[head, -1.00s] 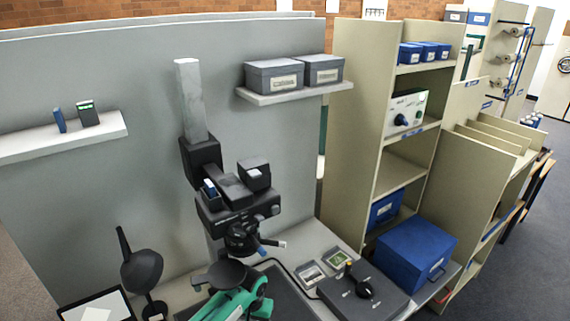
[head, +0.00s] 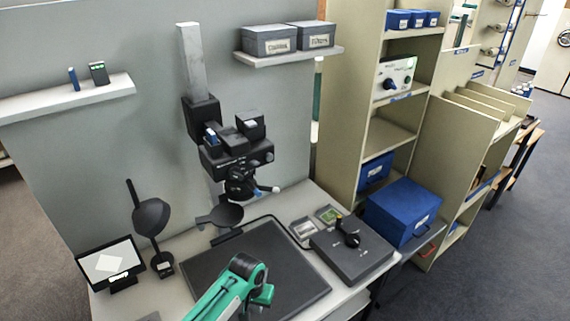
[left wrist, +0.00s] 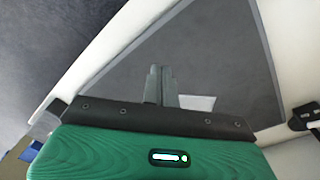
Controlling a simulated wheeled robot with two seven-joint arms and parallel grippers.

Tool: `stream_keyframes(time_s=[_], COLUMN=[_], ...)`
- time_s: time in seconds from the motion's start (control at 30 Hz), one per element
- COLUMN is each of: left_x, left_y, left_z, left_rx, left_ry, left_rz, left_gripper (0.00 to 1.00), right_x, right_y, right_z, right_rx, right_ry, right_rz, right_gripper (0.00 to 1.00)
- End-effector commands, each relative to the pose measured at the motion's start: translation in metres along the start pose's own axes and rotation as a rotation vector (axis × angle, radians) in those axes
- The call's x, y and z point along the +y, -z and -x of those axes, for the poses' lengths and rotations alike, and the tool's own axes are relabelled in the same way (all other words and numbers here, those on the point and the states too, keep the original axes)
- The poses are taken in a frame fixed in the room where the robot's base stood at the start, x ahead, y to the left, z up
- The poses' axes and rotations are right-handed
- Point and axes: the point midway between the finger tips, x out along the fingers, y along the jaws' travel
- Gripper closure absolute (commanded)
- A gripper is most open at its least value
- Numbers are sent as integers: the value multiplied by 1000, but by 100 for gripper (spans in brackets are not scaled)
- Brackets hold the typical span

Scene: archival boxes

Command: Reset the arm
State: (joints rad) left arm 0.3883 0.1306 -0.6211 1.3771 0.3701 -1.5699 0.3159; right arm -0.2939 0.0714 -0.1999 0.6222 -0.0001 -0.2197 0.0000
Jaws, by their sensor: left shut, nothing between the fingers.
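My left arm (head: 222,295), green with black joints, reaches in from the bottom of the head view over the dark mat (head: 290,255). Its fingers are hard to make out there. In the left wrist view, the two grey fingers of my left gripper (left wrist: 158,72) are together and empty, above the dark mat (left wrist: 215,60). My right gripper is in neither view. The black microscope (head: 235,150) stands behind the mat, apart from the arm.
A tablet (head: 108,263) and a black lamp-like device (head: 151,217) stand left of the mat. A grey control box (head: 350,255) sits right of it. A blue box (head: 402,210) is farther right, by the beige shelves (head: 385,148). The mat is mostly clear.

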Motion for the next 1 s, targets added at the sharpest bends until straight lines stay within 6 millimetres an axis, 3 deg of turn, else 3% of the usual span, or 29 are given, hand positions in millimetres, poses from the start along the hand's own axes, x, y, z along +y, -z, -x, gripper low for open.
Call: stream_keyframes(time_s=[0.27,0.43,0.8,1.0], left_x=[14,13,-24,-41], left_y=[-53,-103,-214,-251], left_z=[3,17,73,99], left_rx=[54,111,219,245], left_ry=[-58,-81,-22,27], left_rz=[-18,-13,39,57], left_gripper=[100,100,100,100], right_x=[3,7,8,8], right_y=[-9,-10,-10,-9], right_z=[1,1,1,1], right_rx=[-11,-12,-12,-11], right_ry=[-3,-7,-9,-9], right_rz=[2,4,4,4], right_gripper=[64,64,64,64])
